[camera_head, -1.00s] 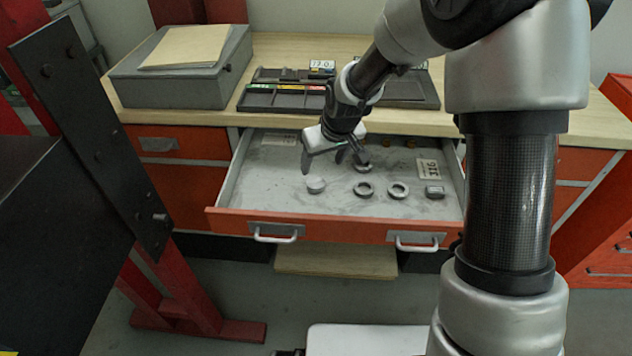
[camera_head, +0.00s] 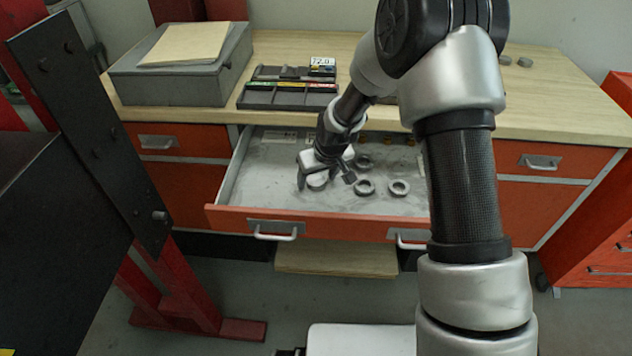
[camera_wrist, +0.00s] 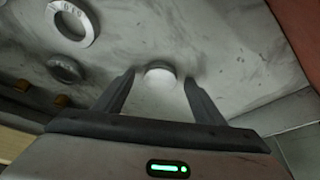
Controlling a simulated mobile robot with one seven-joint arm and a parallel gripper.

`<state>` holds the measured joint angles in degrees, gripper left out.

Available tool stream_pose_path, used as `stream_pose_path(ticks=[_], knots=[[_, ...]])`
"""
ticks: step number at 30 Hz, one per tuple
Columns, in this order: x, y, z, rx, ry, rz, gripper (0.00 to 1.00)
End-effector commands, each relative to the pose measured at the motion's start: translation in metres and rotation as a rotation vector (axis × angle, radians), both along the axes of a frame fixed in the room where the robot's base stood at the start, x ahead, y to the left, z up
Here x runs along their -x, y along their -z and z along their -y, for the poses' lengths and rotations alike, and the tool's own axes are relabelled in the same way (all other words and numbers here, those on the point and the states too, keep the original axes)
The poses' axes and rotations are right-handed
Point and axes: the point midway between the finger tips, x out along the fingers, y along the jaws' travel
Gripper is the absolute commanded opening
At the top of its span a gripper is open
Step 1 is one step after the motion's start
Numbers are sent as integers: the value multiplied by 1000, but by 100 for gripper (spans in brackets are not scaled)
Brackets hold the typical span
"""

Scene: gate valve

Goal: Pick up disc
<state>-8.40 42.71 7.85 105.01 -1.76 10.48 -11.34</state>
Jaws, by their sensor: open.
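A small grey disc (camera_head: 317,181) lies on the floor of the open drawer, toward its left part. It also shows in the wrist view as a pale round piece (camera_wrist: 160,76) between the fingers. My gripper (camera_head: 325,182) is open and low in the drawer, with one finger at each side of the disc. In the wrist view my gripper (camera_wrist: 157,85) has gaps between both fingertips and the disc. I cannot tell whether the fingertips touch the drawer floor.
Ring-shaped parts (camera_head: 364,187) and (camera_head: 399,187) lie to the right of the disc, and another ring (camera_head: 363,161) sits behind. The drawer's orange front (camera_head: 330,228) stands close in front. A grey box (camera_head: 185,75) and a black tray (camera_head: 288,95) are on the worktop.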

Motion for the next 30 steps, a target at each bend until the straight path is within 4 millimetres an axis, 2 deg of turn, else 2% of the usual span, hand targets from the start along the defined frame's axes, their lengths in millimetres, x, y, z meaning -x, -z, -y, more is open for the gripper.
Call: stream_pose_path(ticks=[2,9,12,20,23,30], knots=[[0,0,0,0,0,0,62],[0,0,0,0,0,-1,22],[0,-1,0,-1,0,2,8],[-1,-6,0,-1,0,3,8],[-1,-20,-1,-1,0,4,8],[-1,-68,0,-1,0,5,8]])
